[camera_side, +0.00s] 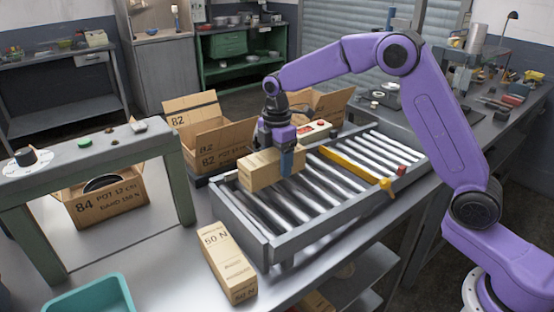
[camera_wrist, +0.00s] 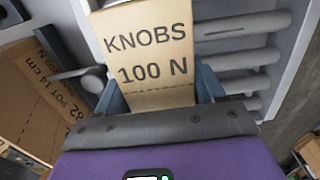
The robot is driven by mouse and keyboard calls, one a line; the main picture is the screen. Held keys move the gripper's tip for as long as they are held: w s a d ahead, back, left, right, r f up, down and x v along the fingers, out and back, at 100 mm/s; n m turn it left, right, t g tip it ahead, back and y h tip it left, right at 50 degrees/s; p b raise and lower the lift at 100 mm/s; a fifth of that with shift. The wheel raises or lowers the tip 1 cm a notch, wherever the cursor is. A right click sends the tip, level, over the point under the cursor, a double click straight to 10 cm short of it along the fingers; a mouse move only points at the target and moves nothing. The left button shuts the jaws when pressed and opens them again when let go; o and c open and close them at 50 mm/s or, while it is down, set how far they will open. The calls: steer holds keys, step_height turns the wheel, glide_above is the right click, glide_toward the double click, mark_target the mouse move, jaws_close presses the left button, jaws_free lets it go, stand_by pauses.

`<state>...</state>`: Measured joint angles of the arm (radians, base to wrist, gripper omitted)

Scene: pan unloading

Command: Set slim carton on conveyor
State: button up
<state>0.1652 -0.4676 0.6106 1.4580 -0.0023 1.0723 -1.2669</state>
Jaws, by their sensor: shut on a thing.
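A slim tan carton (camera_side: 262,170) is held in my gripper (camera_side: 285,160) over the far-left part of the roller conveyor (camera_side: 262,248). In the wrist view the carton (camera_wrist: 150,45) reads "KNOBS 100 N" and sits between the two fingers of my gripper (camera_wrist: 155,88). The conveyor's metal rollers (camera_wrist: 236,57) show on its right. I cannot tell whether the carton's underside touches the rollers. Another slim carton (camera_side: 228,262), marked "50 N", lies on the table left of the conveyor's near end.
A yellow bar (camera_side: 350,166) crosses the conveyor. Open boxes marked "82" (camera_side: 215,140) and "84" (camera_side: 108,200) stand behind and left. A green-legged bench (camera_side: 182,185) spans the "84" box. A teal tray (camera_side: 90,297) is at the front left.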

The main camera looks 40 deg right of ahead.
steer(key=shift+f, duration=0.75)
